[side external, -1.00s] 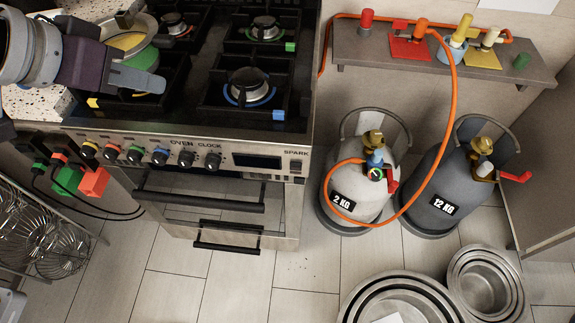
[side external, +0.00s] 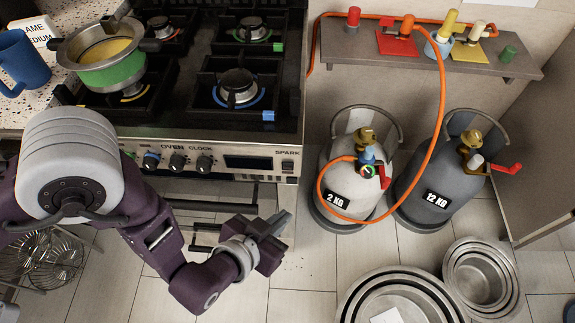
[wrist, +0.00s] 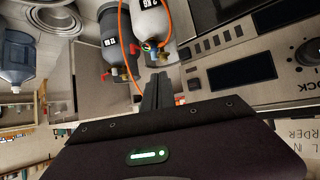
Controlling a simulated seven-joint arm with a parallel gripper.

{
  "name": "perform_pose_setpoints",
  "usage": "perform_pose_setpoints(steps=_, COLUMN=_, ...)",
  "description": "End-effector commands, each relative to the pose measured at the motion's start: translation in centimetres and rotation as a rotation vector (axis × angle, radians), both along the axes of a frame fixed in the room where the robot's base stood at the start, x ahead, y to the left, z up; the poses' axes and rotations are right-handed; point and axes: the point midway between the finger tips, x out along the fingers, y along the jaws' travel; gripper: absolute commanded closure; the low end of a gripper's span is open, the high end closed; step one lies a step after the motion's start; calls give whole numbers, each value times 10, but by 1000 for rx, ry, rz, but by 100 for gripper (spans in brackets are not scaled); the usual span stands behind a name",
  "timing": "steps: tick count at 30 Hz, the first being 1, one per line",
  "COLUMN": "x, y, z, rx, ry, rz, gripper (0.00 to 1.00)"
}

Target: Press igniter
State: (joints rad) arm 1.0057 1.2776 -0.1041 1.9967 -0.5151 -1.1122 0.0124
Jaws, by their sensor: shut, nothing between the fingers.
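The igniter is a small dark square button (side external: 288,165) under the word SPARK at the right end of the stove's front panel (side external: 220,160). It also shows in the wrist view (wrist: 193,84), right of my fingertips. My gripper (side external: 286,219) is shut and empty. In the side view it is in front of the stove, below the button in the picture and apart from it. In the wrist view my closed fingers (wrist: 160,76) point toward the gas cylinders. The fingers touch nothing that I can see.
A green-banded pot (side external: 112,72) with yellow contents sits on the front-left burner. A white cylinder (side external: 345,185) and a grey cylinder (side external: 430,180) stand right of the stove, with an orange hose (side external: 448,90). Round metal pans (side external: 400,295) lie on the floor. A blue mug (side external: 20,62) is on the counter.

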Motion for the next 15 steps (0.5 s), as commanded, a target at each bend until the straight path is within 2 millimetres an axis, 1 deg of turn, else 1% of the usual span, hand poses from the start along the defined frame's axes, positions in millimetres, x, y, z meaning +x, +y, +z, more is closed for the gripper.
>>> perform_pose_setpoints(steps=10, x=3, y=0, z=0, rx=-1, ry=-1, rz=1, gripper=100)
perform_pose_setpoints(steps=14, x=15, y=1, z=0, rx=-1, ry=0, rz=4, gripper=100)
perform_pose_setpoints(steps=15, x=22, y=1, z=0, rx=-1, ry=-2, rz=4, gripper=100)
